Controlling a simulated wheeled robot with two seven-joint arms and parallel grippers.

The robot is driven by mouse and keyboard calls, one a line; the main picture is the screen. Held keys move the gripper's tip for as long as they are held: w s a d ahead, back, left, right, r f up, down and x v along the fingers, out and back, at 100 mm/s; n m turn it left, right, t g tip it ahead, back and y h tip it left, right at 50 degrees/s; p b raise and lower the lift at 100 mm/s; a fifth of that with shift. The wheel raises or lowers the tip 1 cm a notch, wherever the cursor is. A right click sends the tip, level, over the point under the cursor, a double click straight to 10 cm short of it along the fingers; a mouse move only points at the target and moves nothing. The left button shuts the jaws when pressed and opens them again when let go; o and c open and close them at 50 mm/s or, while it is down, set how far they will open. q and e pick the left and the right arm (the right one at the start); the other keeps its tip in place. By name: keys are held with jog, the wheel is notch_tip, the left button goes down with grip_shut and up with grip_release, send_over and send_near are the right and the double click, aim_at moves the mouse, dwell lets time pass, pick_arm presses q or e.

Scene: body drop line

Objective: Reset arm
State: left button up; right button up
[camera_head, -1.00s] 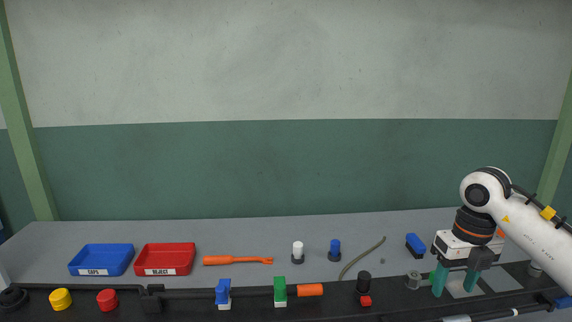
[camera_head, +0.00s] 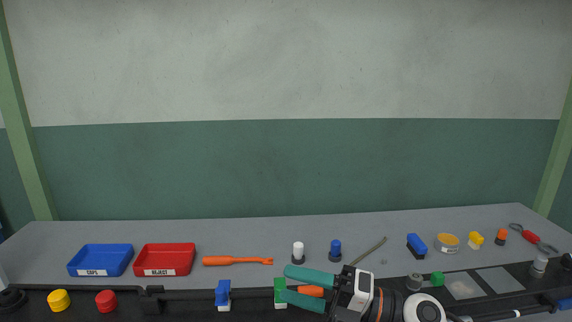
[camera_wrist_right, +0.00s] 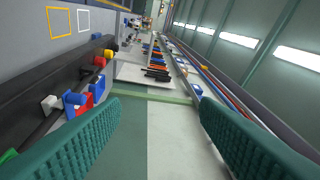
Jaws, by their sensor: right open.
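My right gripper (camera_head: 286,283) is low in the middle of the head view, with its two teal fingers pointing left. The fingers are spread and nothing shows gripped between them. They overlap a green block (camera_head: 279,289) and an orange cylinder (camera_head: 312,291) in the picture, partly hiding both; I cannot tell whether they touch. The right wrist view shows the open fingers (camera_wrist_right: 157,105) with empty space between them. My white and black right wrist reaches to the lower right. My left gripper is not in view.
A blue CAPS tray (camera_head: 101,260), a red REJECT tray (camera_head: 165,260) and an orange tool (camera_head: 237,261) lie on the grey bench at left. White (camera_head: 298,251) and blue (camera_head: 335,249) knobs stand behind my gripper. Several small parts, including a yellow roll (camera_head: 447,242), lie at right.

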jog(key=w+d+f+m+t+h, duration=0.2)
jog(key=d+m+t+h, duration=0.35)
jog(key=m+t, duration=0.4)
jog(key=w+d+f+m+t+h, duration=0.15)
jog(key=d+m+t+h, duration=0.4)
jog(key=m, duration=0.75)
jog(key=s+d+f+m+g+h, duration=0.3)
jog(key=f+m+h, duration=0.1)
jog(key=f, duration=0.3)
jog(key=s+d+f+m+g+h, duration=0.3)
jog(key=s+d+f+m+h, duration=0.15)
jog(key=f, duration=0.35)
jog(key=s+f+m+g, duration=0.1)
jog(key=s+f+g, duration=0.45)
jog(key=s, duration=0.45)
jog(key=s+f+m+g, duration=0.2)
jog(key=s+f+g, duration=0.3)
jog(key=s+f, duration=0.3)
notch_tip(320, 180, down, 24)
jog(key=s, duration=0.2)
jog(key=s+d+f+g, duration=0.2)
jog(key=s+f, duration=1.4)
jog(key=shift+s+d+f+n, duration=0.15)
jog(key=shift+d+n, duration=0.15)
jog(key=shift+d, duration=0.05)
